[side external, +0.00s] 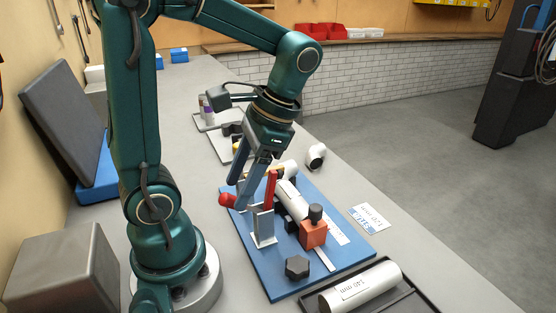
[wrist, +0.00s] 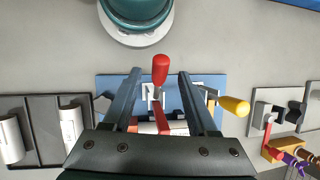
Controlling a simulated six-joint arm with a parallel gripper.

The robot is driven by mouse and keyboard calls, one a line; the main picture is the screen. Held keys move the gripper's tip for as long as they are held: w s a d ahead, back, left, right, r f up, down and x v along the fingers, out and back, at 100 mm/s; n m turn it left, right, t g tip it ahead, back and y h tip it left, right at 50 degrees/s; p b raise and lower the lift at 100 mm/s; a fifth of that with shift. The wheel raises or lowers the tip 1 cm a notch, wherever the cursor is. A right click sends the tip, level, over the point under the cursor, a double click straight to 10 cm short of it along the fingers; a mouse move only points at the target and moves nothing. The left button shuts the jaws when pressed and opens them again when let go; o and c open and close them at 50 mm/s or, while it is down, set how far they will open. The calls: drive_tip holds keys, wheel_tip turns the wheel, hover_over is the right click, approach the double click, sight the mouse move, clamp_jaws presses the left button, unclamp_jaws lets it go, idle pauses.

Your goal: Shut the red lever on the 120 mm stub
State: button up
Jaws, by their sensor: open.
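The red lever shows in the wrist view as a red knob (wrist: 160,68) between my gripper's fingers, with a red bar below it. In the side view its red knob (side external: 227,200) shows beside my fingers, and a red bar (side external: 271,188) stands steeply upright. The white stub (side external: 291,199) lies on the blue board (side external: 262,283). A card (side external: 368,218) beside the board appears to read 120 mm. My gripper (side external: 237,196) is open, fingers pointing down. In the wrist view its fingers (wrist: 160,73) lie on either side of the knob. Contact cannot be told.
A yellow handle (wrist: 234,105) sits just right of my fingers in the wrist view. An orange block with a black knob (side external: 313,233) and a black hex knob (side external: 297,267) stand on the board. A 140 mm pipe (side external: 362,288) lies in a dark tray at the front.

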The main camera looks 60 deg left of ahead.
drive_tip(key=shift+x, duration=1.25)
clamp_jaws()
drive_tip(key=shift+d, duration=0.1)
idle(0.5)
